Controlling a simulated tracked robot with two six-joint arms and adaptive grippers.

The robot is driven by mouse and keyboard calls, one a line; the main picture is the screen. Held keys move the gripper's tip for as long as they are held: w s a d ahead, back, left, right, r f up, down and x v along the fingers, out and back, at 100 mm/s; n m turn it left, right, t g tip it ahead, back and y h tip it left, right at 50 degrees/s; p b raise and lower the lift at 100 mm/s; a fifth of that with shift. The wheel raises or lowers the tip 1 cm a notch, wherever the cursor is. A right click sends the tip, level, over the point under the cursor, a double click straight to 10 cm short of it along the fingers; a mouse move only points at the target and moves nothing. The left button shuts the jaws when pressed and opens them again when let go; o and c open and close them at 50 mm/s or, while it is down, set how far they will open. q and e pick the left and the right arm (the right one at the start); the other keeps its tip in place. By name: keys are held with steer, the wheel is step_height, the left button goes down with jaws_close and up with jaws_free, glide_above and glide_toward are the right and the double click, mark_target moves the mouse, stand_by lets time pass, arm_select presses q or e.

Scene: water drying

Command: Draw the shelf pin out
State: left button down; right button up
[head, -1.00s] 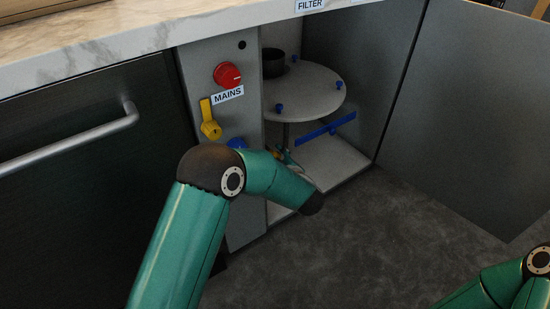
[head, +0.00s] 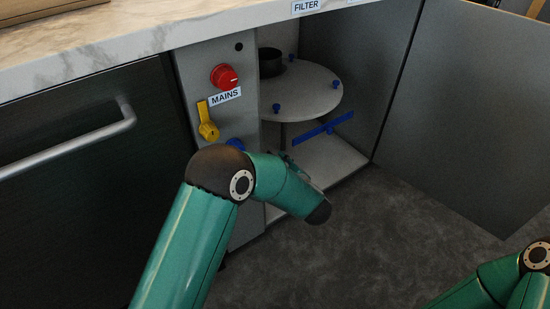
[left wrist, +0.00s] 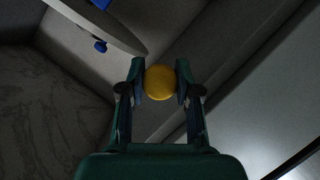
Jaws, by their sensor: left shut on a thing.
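In the left wrist view a round yellow knob (left wrist: 160,83), apparently the head of the shelf pin, sits between the two fingers of my left gripper (left wrist: 160,80). The gripper is shut on it from both sides. Its shank is hidden behind the knob, so I cannot tell how far it is in or out. In the head view my left forearm hides the fingers and the pin, low in front of the open cabinet. My right gripper is out of view; only part of its arm shows at bottom right.
A round shelf (head: 300,92) with blue knobs and a black cup (head: 270,61) is inside the cabinet. A blue bar (head: 322,129) lies below. A red dial (head: 223,76) and yellow lever (head: 207,122) are on the left panel. The open door (head: 470,110) stands right.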

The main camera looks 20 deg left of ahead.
arm_select(q)
steer(key=shift+s+d+f, duration=0.1)
steer(key=shift+f, duration=0.05)
steer(key=c, duration=1.1)
jaws_free()
steer(key=shift+o, duration=0.2)
steer(key=v, duration=1.2)
